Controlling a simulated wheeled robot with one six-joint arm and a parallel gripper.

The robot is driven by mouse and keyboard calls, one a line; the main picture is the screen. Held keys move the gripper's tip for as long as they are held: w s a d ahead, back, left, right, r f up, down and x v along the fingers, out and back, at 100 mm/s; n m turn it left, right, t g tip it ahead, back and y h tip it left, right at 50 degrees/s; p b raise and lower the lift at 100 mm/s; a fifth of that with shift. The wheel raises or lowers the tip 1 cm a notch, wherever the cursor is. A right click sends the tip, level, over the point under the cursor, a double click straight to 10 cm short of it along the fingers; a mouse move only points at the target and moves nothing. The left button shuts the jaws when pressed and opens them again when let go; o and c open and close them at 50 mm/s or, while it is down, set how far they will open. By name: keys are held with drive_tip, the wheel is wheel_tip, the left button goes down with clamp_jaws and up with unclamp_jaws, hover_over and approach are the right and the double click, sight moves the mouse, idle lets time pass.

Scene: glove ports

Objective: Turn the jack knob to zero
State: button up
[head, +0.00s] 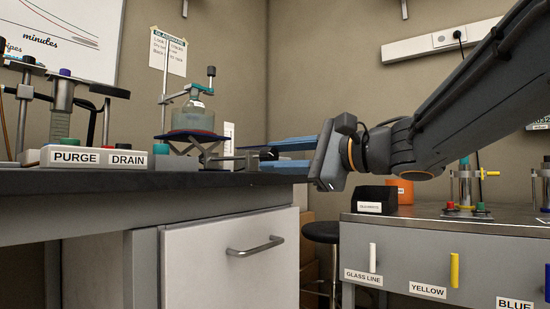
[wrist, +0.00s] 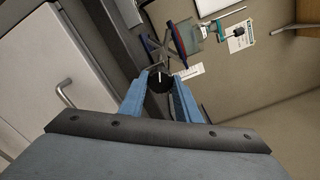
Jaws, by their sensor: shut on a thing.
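The lab jack (head: 205,153) stands on the dark bench top, with a glass flask (head: 193,117) on its platform (head: 180,136). In the wrist view the jack's crossed legs (wrist: 153,47) show beyond my gripper. The black jack knob (wrist: 158,81) has a white pointer line on its face and sits between the two blue fingertips. My gripper (head: 263,155) reaches in level from the right and is shut on the knob; it also shows in the wrist view (wrist: 158,88). The fingers partly hide the knob in the head view. No zero mark is readable.
A white box labelled PURGE and DRAIN (head: 97,157) stands left of the jack. A clamp stand (head: 163,98) rises behind the flask. A drawer with a handle (head: 255,247) is below the bench. A grey labelled cabinet (head: 440,262) stands at the right.

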drive_tip(key=shift+n, duration=0.5)
drive_tip(key=o, duration=1)
drive_tip(key=shift+o, duration=0.2)
